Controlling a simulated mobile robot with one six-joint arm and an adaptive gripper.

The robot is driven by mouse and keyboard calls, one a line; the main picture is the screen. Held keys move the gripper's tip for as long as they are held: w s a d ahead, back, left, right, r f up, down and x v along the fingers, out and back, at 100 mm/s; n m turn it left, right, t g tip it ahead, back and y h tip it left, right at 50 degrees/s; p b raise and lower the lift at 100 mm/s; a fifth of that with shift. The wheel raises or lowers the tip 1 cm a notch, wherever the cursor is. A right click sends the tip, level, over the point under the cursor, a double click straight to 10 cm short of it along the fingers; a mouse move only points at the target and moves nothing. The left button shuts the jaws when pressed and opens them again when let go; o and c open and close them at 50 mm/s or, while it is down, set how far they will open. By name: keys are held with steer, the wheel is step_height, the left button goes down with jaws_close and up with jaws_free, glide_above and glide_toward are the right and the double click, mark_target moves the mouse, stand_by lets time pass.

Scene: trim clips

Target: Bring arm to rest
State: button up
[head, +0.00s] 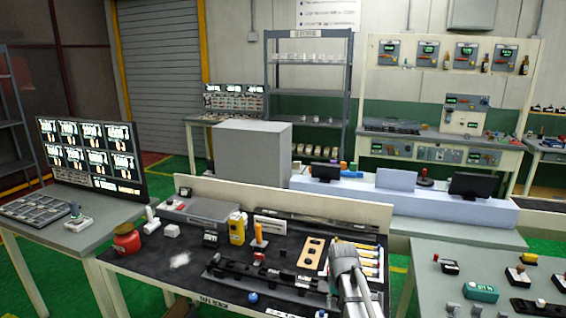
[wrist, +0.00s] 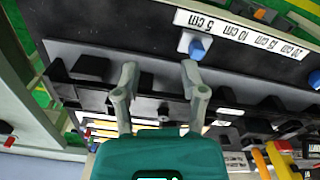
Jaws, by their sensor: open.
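My gripper (wrist: 161,78) is open in the wrist view, with its two grey fingers apart and nothing between them. It hangs over the front part of the black bench top (wrist: 110,20). A small blue-topped piece on a white base (wrist: 197,48) lies beyond the right fingertip, apart from it as far as I can tell. A black rail fixture (head: 255,277) runs along the bench in the head view. My arm (head: 348,273) reaches over the bench's right end in the head view; its fingers are not clearly visible there.
A yellow bottle (head: 237,228), a red pot (head: 127,239) and a wooden board with holes (head: 311,252) stand on the bench. A low panel (head: 330,208) closes its back. Side tables stand at left (head: 70,228) and right (head: 425,265). The space above the bench's left half looks clear.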

steer(key=s, duration=1.3)
steer(key=shift+s, duration=0.35)
steer(key=shift+d, duration=0.1)
stand_by(0.9)
